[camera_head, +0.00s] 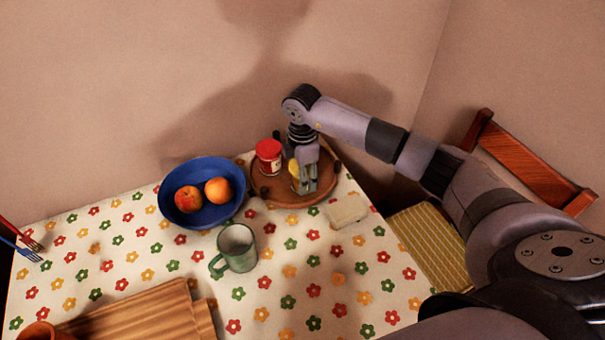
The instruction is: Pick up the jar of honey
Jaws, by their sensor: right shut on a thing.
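My right gripper (305,184) reaches down over the round brown wooden tray (262,190) at the back of the table. It is shut on a small yellow item, the honey jar (293,171), of which only a part shows; the fingers hide the rest. I cannot tell whether the jar touches the tray. A jar with a red lid (268,151) stands on the tray just left of the gripper. My left gripper is not in view.
A blue bowl (176,211) with fruit stands left of the tray. A green mug (238,254) and a pale flat block (347,211) are in front. Wooden boards (140,318) lie at the front left. The wall is close behind; a chair (530,165) stands right.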

